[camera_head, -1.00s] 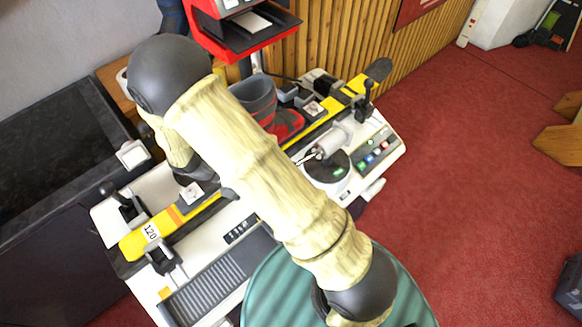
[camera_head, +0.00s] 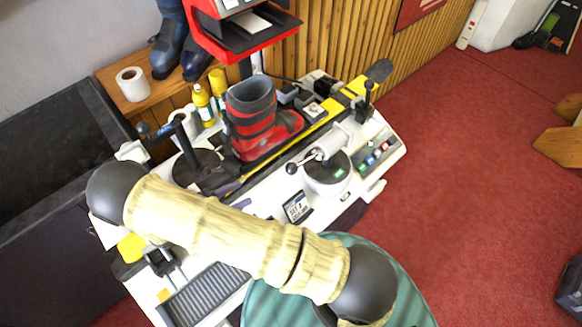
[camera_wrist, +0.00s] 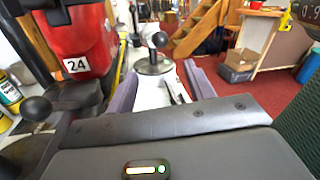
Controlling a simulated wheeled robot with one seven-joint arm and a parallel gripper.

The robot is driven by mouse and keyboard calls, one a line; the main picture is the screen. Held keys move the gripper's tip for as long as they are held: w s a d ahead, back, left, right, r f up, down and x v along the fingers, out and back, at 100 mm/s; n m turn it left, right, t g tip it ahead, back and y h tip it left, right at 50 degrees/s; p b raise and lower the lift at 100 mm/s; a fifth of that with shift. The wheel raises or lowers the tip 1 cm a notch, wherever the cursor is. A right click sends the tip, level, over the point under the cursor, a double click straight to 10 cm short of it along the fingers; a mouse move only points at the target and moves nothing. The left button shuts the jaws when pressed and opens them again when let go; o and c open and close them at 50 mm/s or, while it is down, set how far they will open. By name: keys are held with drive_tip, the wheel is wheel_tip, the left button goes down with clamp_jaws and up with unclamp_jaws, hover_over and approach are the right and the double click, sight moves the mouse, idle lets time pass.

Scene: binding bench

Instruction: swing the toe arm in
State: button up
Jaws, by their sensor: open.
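The toe arm, as far as I can tell, is the white cylinder (camera_head: 334,142) with a black ball knob (camera_head: 291,168), mounted on a round black-topped turntable (camera_head: 327,172) beside the boot's toe end. In the wrist view its ball knob (camera_wrist: 160,40) stands ahead, beyond the fingertips. The red and grey boot (camera_head: 255,125) stands upright on the bench; its red shell (camera_wrist: 85,45) shows at left in the wrist view. My gripper (camera_wrist: 160,76) is open and empty, its purple fingers apart. In the head view, my forearm partly hides it.
A black lever (camera_head: 185,138) on a dark disc stands left of the boot, close to my gripper; its ball knob (camera_wrist: 36,109) shows in the wrist view. Yellow bottles (camera_head: 204,105) stand behind. Coloured buttons (camera_head: 372,155) lie right of the turntable.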

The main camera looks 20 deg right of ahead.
sight(291, 167)
drive_tip(key=p+x, duration=0.7)
drive_tip(key=x, duration=0.9)
drive_tip(key=shift+d+r, duration=0.15)
drive_tip(key=shift+w+d, duration=0.1)
drive_tip(key=shift+d, duration=0.3)
clamp_jaws()
